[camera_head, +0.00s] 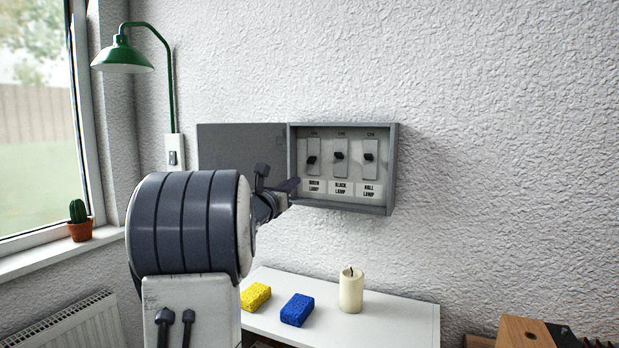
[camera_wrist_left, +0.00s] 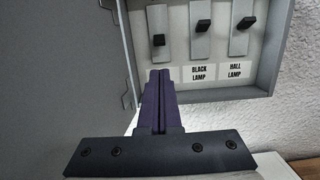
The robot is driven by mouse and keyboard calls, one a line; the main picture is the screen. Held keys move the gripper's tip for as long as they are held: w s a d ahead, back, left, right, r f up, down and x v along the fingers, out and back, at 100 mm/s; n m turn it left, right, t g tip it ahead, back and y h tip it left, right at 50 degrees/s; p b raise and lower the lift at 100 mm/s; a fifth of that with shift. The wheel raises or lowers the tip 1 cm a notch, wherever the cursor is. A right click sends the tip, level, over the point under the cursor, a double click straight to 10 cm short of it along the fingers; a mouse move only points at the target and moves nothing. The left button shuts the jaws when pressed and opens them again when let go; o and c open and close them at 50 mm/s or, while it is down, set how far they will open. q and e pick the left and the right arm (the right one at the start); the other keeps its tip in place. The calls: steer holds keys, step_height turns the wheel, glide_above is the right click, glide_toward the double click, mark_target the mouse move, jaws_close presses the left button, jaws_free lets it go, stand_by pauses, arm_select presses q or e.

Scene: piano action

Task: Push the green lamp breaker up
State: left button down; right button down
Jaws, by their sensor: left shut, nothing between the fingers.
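The green lamp breaker (camera_head: 311,160) is the leftmost black toggle in the open grey breaker box (camera_head: 393,168); it also shows in the left wrist view (camera_wrist_left: 158,41). Its toggle sits a little lower than the other two. Its label (camera_head: 314,186) reads green lamp; in the wrist view my fingers hide that label. My left gripper (camera_head: 295,184) is shut and empty, its purple fingertips (camera_wrist_left: 160,76) just below the green lamp breaker. I cannot tell whether they touch anything. The green lamp (camera_head: 124,58) hangs on the wall at the left. My right gripper is not in view.
The black lamp breaker (camera_head: 339,156) and hall lamp breaker (camera_head: 369,157) sit close on the right. The box door (camera_head: 236,150) stands open to the left. Below, a white shelf (camera_head: 400,318) holds a yellow sponge (camera_head: 256,296), blue sponge (camera_head: 297,310) and candle (camera_head: 351,292).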

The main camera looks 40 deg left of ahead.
mark_target(314, 157)
arm_select(q)
steer(key=shift+w, duration=0.1)
steer(key=p+x, duration=0.4)
steer(key=x, duration=0.4)
steer(key=shift+w+r, duration=0.15)
steer(key=shift+w, duration=0.15)
steer(key=shift+w+a, duration=0.1)
steer(key=shift+w, duration=0.5)
